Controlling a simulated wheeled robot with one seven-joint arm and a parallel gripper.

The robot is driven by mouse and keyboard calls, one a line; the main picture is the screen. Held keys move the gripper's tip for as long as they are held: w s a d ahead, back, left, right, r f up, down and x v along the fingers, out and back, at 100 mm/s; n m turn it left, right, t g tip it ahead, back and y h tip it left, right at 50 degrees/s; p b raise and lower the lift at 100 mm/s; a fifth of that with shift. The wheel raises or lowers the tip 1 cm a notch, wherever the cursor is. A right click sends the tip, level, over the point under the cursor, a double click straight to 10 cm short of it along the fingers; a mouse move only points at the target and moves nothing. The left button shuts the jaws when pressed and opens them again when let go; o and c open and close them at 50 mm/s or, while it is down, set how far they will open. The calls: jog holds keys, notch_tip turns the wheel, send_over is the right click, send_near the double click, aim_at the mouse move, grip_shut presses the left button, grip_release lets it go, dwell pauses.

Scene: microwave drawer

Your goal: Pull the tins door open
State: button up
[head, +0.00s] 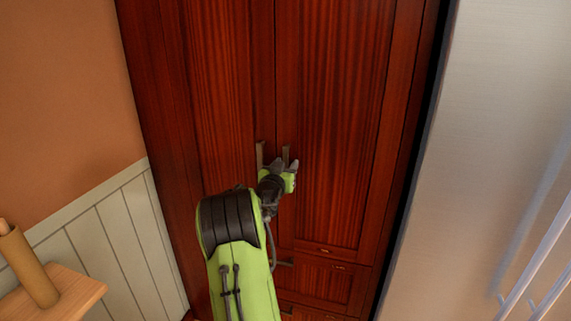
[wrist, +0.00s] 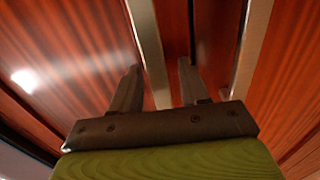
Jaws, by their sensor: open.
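A tall dark red wooden cabinet has two doors side by side. The right door (head: 335,120) has a small label at its bottom, too small to read. Its upright metal handle (head: 285,153) is beside the centre seam, near the left door's handle (head: 260,155). My gripper (head: 284,164) is at the right door's handle. In the wrist view my gripper (wrist: 160,82) is open, with one metal handle bar (wrist: 149,45) passing between its fingers; contact cannot be told. The other handle bar (wrist: 252,45) is to the right, outside the fingers. The doors look shut.
Drawers (head: 325,285) with small labels are below the doors. A steel fridge (head: 480,130) stands close on the right. A wooden surface (head: 65,292) with a brown cylinder (head: 30,268) is at lower left, by the panelled wall (head: 110,240).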

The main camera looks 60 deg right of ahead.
jog(key=shift+c, duration=0.3)
grip_shut()
